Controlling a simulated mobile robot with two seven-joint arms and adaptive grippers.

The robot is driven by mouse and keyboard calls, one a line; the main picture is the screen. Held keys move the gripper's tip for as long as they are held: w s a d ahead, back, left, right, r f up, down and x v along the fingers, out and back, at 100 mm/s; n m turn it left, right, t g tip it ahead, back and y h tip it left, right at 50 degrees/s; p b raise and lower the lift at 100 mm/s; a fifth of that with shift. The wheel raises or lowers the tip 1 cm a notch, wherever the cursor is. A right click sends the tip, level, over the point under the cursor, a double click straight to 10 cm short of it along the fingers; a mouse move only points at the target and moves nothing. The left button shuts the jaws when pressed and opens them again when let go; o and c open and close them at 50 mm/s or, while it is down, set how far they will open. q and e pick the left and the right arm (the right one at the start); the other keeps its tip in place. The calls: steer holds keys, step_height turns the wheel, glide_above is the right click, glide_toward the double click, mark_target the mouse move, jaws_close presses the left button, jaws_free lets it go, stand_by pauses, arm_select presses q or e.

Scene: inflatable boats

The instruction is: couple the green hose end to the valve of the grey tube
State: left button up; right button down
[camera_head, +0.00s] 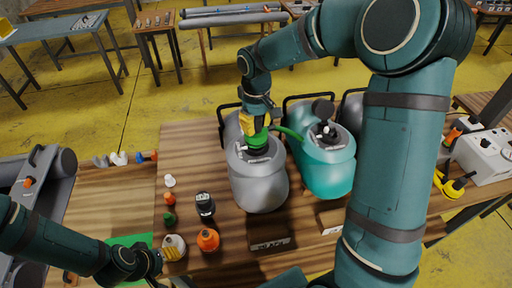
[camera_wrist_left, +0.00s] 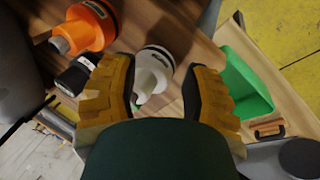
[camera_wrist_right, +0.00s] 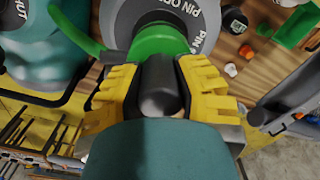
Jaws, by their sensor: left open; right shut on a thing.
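The grey tube (camera_head: 260,188) lies on the wooden table, its valve at the upper end below my right gripper. The green hose end (camera_head: 258,141) is at that valve; its green collar (camera_wrist_right: 158,42) meets the valve plate marked "PIN" in the right wrist view. I cannot tell whether it is locked. My right gripper (camera_head: 257,125) is shut on the hose end's dark grip (camera_wrist_right: 162,90). The green hose (camera_head: 288,131) runs right towards the teal tube. My left gripper (camera_wrist_left: 162,80) is open and empty, around or above a white fitting (camera_wrist_left: 153,68).
A teal tube (camera_head: 325,168) with a black-capped valve lies right of the grey one. An orange fitting (camera_head: 208,240), a black fitting (camera_head: 205,204) and small caps stand left. A green tray (camera_wrist_left: 243,78) is near my left gripper. A white box (camera_head: 484,155) stands far right.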

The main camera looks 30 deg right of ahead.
arm_select(q)
steer(key=shift+f, duration=0.15)
arm_select(e)
steer(key=shift+f, duration=0.25)
arm_select(q)
steer(key=shift+f+b, duration=0.2)
steer(key=shift+b, duration=0.1)
arm_select(e)
steer(key=shift+f, duration=0.3)
arm_select(q)
steer(key=shift+f+b, duration=0.55)
arm_select(e)
steer(key=shift+f, duration=0.8)
stand_by(0.4)
arm_select(q)
steer(key=shift+f+b, duration=0.3)
arm_select(e)
steer(key=shift+m, duration=2)
arm_select(q)
steer(key=shift+f, duration=0.15)
arm_select(e)
steer(key=shift+m, duration=2)
